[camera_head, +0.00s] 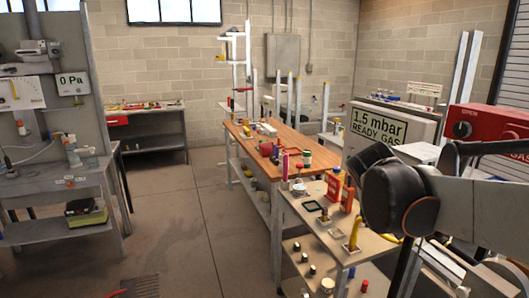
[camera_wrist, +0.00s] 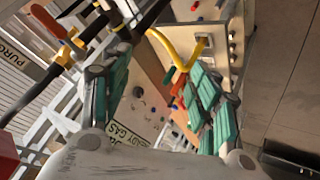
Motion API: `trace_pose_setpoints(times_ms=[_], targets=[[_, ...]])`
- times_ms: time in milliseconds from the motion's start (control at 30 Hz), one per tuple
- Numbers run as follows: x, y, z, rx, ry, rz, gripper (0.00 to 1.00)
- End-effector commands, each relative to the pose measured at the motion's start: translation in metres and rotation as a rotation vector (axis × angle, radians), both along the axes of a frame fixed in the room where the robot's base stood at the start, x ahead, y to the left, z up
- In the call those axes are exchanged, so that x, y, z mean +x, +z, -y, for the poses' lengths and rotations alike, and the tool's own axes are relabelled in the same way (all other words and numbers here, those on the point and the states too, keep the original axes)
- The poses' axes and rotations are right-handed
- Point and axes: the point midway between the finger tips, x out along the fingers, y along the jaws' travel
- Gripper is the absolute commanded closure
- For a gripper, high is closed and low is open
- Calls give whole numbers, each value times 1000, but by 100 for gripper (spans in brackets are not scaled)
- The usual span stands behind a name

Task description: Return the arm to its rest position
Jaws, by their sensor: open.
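My arm (camera_head: 450,200) reaches in from the right edge of the head view, with its dark rounded joints in front of the right side of the bench and the gas sign. My gripper (camera_wrist: 157,65) shows in the wrist view, with its two teal-padded fingers spread apart and nothing held between them. I cannot make out the gripper in the head view. A yellow-handled item (camera_wrist: 182,52) and a red-orange item show beyond the fingers in the wrist view; they look apart from the pads, though the distance is hard to judge.
A long wooden-topped bench (camera_head: 290,150) with small parts runs down the middle, and a lower cart (camera_head: 312,218) stands near my arm. A "1.5 mbar READY GAS" sign (camera_head: 380,125) and a red box (camera_head: 480,122) are at right. Open floor (camera_head: 185,225) lies left of the bench.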

Motion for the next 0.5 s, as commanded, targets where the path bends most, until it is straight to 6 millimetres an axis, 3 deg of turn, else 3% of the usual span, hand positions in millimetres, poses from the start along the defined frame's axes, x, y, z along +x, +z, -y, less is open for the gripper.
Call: trace_pose_setpoints(times_ms=[33, 200, 500], targets=[[-19, -2, -5, 27, 20, -5, 44], [-76, -16, -28, 121, 100, -15, 44], [-164, -52, -71, 277, 236, 1, 44]])
